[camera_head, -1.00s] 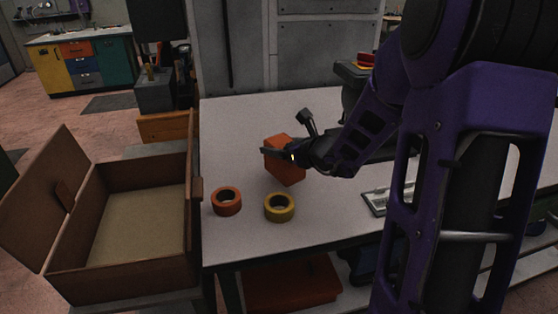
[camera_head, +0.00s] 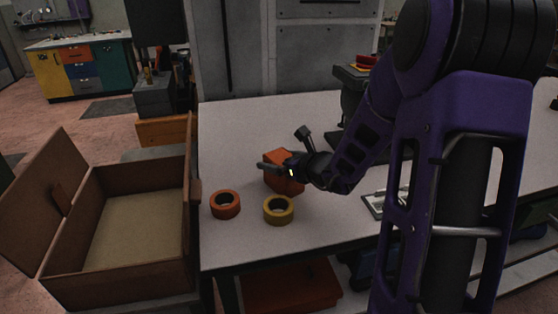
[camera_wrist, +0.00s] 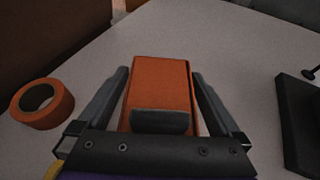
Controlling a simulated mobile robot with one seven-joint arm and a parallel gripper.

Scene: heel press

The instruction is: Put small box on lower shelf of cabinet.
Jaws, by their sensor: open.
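The small orange box (camera_head: 283,181) stands on the white table, behind the two tape rolls in the head view. In the wrist view the box (camera_wrist: 162,85) lies between the two fingers of my gripper (camera_wrist: 160,92). A narrow gap shows on each side of the box, so the fingers are around it and apart from it. My gripper (camera_head: 272,167) is open at the box in the head view. The arm hides part of the box's right side. I cannot pick out the cabinet's lower shelf for certain.
An orange tape roll (camera_head: 225,204) and a yellow tape roll (camera_head: 278,209) lie on the white table (camera_head: 235,130) in front of the box. An open brown case (camera_head: 120,285) is at the left. A clipboard (camera_head: 378,205) lies to the right. A grey metal cabinet (camera_head: 320,60) stands behind.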

